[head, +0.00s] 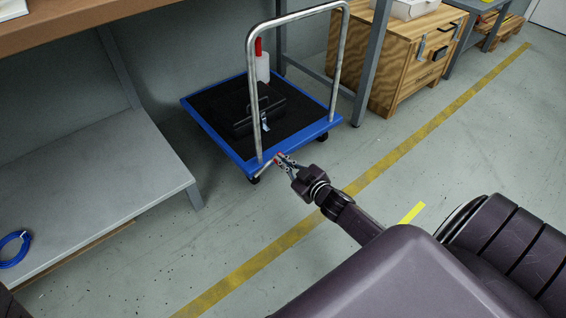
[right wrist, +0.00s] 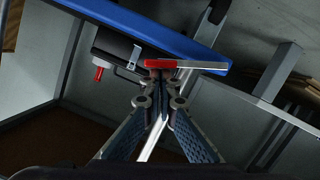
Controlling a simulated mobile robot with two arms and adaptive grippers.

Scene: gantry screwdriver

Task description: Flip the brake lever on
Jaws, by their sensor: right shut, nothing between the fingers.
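The brake lever is a flat metal bar with a red end, at the near edge of the blue platform trolley (head: 325,124). In the right wrist view the lever (right wrist: 205,64) lies across the picture just beyond my fingertips, its red end to the left. In the head view its red end (head: 278,155) shows small beside my fingers. My right gripper (head: 284,160) is shut and empty. In the right wrist view its fingertips (right wrist: 160,76) are at or very near the lever's red part; I cannot tell whether they touch. My left gripper is not in view.
A black toolbox (head: 258,112) and a white bottle with a red top (head: 262,68) stand on the trolley. Its metal handle (head: 251,95) rises close to my right gripper. A grey shelf (head: 90,180) is at left, a wooden crate (head: 395,62) behind right. The floor at right is open.

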